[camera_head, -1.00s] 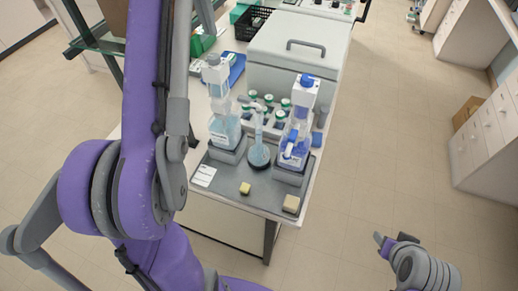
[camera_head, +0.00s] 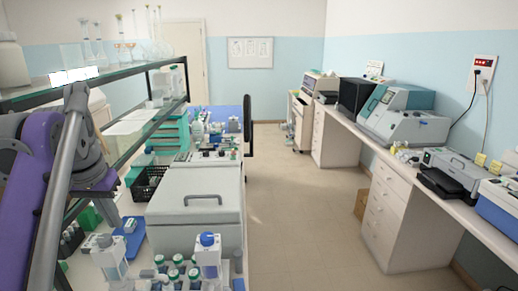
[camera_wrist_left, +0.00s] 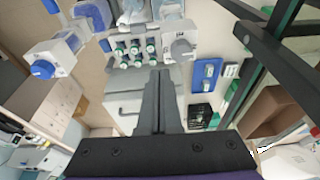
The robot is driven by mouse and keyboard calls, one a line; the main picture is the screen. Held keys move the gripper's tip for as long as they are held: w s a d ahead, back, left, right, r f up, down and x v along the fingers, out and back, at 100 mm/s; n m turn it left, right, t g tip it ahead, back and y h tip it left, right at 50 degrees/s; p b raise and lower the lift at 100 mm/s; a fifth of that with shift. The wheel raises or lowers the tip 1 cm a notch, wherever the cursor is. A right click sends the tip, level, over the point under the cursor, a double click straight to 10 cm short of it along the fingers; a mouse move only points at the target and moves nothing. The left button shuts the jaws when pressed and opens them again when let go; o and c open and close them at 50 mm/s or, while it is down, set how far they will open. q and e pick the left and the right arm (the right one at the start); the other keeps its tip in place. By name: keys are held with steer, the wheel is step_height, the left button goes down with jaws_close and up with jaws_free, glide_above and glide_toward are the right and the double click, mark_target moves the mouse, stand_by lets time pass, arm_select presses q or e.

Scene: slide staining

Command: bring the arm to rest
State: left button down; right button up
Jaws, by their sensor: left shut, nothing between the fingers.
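My left arm (camera_head: 40,180), purple and grey, rises at the left edge of the head view, close in front of the glass shelf. Its gripper cannot be made out there. In the left wrist view my left gripper (camera_wrist_left: 160,75) has its two dark fingers together, with nothing between them. The fingers point over the bench, in front of the grey lidded box (camera_wrist_left: 122,103) and close to the green-capped bottles (camera_wrist_left: 135,48). My right arm and gripper are outside both views.
A glass shelf (camera_head: 120,78) with glassware runs along the left. The grey box (camera_head: 195,205), black basket (camera_head: 150,183) and bottles (camera_head: 208,256) crowd the bench. A side counter (camera_head: 400,165) bears instruments. The floor (camera_head: 310,220) between is clear.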

arm_select(q)
steer(key=s+d+f+t, duration=0.1)
steer(key=s+d+f, duration=0.3)
steer(key=f, duration=0.6)
steer(key=s+d+f+t, duration=0.1)
steer(key=s+d+f, duration=0.4)
steer(key=f, duration=0.5)
steer(key=s+d+f+m+t, duration=0.1)
steer(key=s+d+f, duration=0.3)
steer(key=f, duration=0.7)
steer(key=shift+s+d, duration=0.4)
steer(key=shift+d, duration=0.35)
